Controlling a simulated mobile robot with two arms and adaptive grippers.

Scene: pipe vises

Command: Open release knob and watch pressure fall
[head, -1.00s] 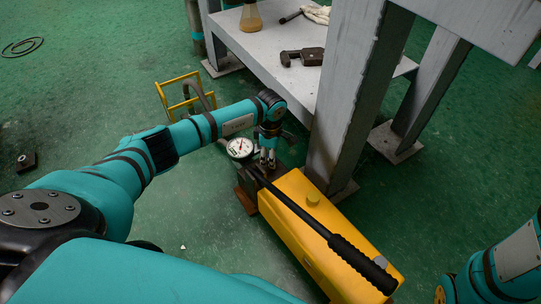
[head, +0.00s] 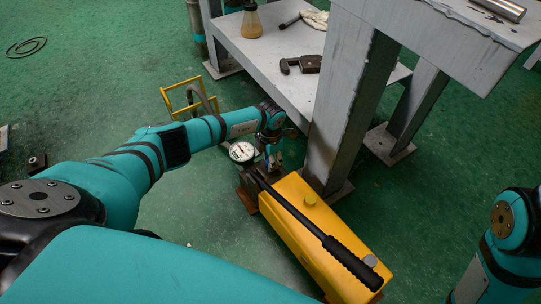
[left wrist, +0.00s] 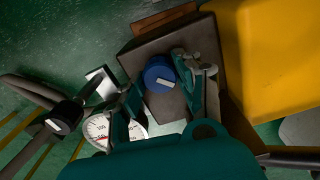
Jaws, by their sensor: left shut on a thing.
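The yellow hydraulic pump (head: 297,235) stands on the floor with its black-gripped handle (head: 345,258) along the top. My left gripper (head: 273,160) reaches down over the dark block at its far end. In the left wrist view, the blue release knob (left wrist: 159,75) sits on the dark block (left wrist: 165,110) between the fingers of my left gripper (left wrist: 163,84), which is shut on it. The white-faced pressure gauge (head: 242,151) is just left of the gripper. It also shows in the left wrist view (left wrist: 101,131), partly covered by a finger; its reading is too small to tell.
A grey steel bench leg (head: 345,125) stands close right of the pump. A lower shelf (head: 268,45) holds a bottle (head: 252,20) and a dark clamp-like tool (head: 302,64). Floor on the left is mostly clear.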

